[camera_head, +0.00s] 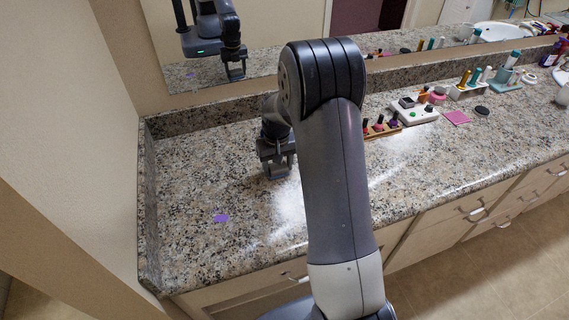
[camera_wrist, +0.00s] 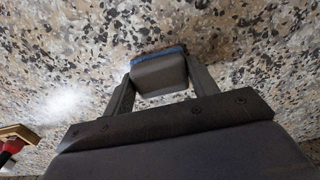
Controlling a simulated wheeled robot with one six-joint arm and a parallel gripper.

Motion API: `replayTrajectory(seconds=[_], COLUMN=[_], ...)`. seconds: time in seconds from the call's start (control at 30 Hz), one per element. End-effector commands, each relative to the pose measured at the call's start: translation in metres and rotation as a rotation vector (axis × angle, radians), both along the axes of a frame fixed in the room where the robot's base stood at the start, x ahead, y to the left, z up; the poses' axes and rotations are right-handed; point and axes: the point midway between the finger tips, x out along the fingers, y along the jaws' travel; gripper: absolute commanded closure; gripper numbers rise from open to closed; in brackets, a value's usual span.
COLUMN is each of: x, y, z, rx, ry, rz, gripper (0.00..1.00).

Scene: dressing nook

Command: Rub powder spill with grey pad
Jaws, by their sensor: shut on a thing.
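My gripper (camera_head: 276,168) is low over the granite counter, left of my forearm in the head view. In the wrist view, my gripper (camera_wrist: 160,76) is shut on the grey pad (camera_wrist: 160,74), which has a blue layer along its far edge. The pad is at or just above the counter; I cannot tell if it touches. The white powder spill (camera_head: 289,205) lies beside and in front of the gripper, partly hidden by my arm. In the wrist view, a white powder patch (camera_wrist: 66,103) lies left of the pad, apart from it.
A wooden holder with nail polish bottles (camera_head: 381,129) stands right of my arm; its corner shows at the wrist view's left (camera_wrist: 14,136). A white tray (camera_head: 415,113) and a pink square (camera_head: 456,118) lie beyond. A flat purple piece (camera_head: 221,217) lies left. A mirror (camera_head: 285,32) backs the counter.

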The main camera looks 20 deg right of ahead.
Motion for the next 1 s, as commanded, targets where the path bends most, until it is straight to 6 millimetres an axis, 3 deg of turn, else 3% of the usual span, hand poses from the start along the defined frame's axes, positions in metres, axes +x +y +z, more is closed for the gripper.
replayTrajectory(seconds=[0.6, 1.0], x=[0.0, 0.006], y=[0.035, 0.023], z=[-0.003, -0.002], rx=[0.0, 0.0], ry=[-0.001, 0.0], rz=[-0.001, -0.003], gripper=[0.63, 0.63])
